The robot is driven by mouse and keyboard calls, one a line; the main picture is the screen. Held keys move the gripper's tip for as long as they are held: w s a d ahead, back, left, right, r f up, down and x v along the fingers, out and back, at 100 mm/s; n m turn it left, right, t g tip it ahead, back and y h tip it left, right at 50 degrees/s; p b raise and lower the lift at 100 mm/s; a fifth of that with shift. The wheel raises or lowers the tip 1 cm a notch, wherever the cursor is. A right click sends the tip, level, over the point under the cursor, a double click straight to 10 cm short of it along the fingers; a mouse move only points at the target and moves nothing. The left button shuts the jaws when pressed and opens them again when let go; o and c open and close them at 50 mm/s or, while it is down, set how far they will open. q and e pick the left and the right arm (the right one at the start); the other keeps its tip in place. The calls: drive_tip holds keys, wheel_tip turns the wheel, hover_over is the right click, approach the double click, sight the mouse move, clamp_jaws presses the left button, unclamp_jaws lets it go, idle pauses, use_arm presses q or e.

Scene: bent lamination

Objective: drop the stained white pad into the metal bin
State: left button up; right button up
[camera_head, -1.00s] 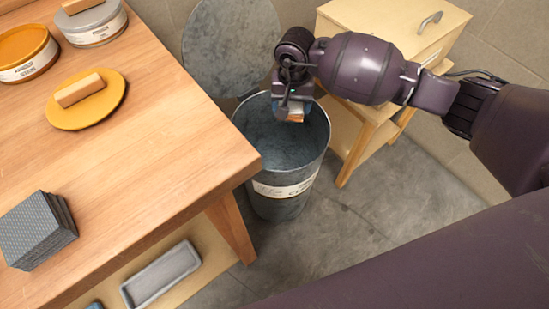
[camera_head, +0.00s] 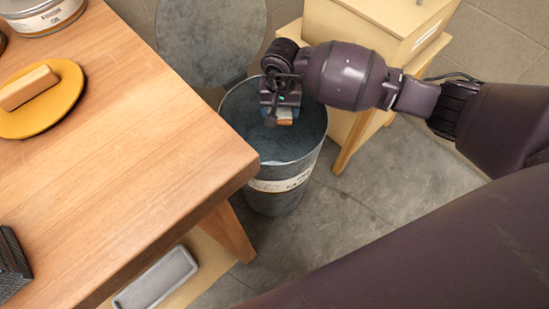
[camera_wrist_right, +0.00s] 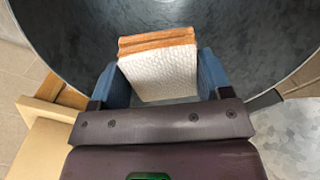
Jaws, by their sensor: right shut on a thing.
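The white pad (camera_wrist_right: 160,72) with an orange-brown stained edge is between the blue fingers of my right gripper (camera_wrist_right: 162,80), which is shut on it. The bin's inside wall (camera_wrist_right: 200,25) lies behind the pad in the right wrist view. Most of the pad is hidden by the gripper in the head view. My left gripper is not in view.
The bin's round lid (camera_head: 212,40) stands open behind it. A wooden workbench (camera_head: 150,140) is on the left, with a yellow dish (camera_head: 50,112) holding a tan block (camera_head: 28,88). A pale wooden cabinet (camera_head: 370,40) stands behind. The floor (camera_head: 385,195) right of the bin is clear.

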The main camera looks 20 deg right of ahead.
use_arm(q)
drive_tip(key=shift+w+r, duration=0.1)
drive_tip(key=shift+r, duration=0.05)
use_arm(e)
drive_tip(key=shift+f, duration=0.1)
drive_tip(key=o, duration=0.9)
wheel_tip(320, 180, up, 10)
drive_tip(key=p, duration=0.3)
drive_tip(key=shift+w+f, duration=0.1)
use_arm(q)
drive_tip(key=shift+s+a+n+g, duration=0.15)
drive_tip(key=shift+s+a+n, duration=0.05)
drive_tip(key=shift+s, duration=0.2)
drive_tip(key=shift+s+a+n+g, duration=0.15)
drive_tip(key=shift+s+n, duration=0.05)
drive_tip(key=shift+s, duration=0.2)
use_arm(e)
drive_tip(key=shift+r, duration=0.5)
